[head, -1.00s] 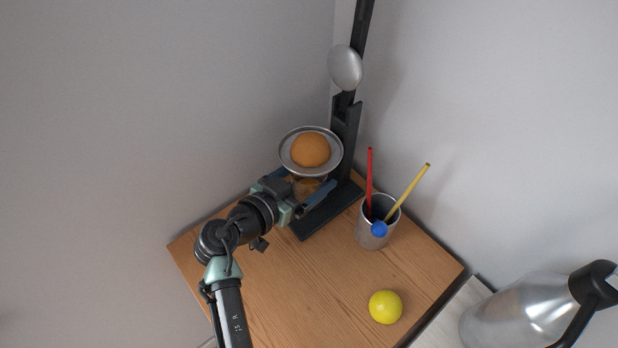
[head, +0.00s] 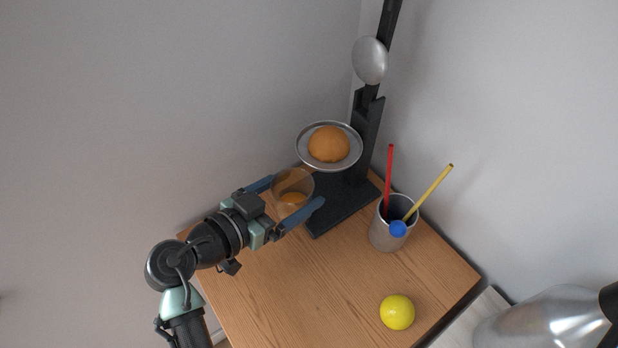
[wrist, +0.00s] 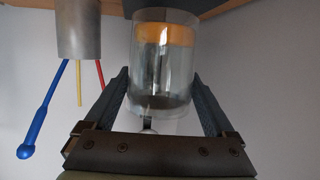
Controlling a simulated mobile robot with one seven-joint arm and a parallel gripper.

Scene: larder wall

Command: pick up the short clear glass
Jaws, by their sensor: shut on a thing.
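The short clear glass (head: 293,180) has a little orange liquid at its bottom. My gripper (head: 294,193) is shut on it, with one blue-grey finger on each side. In the wrist view, which looks upside down, the glass (wrist: 163,85) fills the gap between the fingers of my gripper (wrist: 160,77). I cannot tell whether its bottom touches the table.
The dark juice press (head: 365,140) stands at the back, an orange fruit half (head: 329,144) in its strainer bowl (head: 345,166). A grey cup (head: 385,238) with several coloured sticks and a yellow ball (head: 397,312) are on the wooden table (head: 300,290). A metal jug (head: 550,322) is at lower right.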

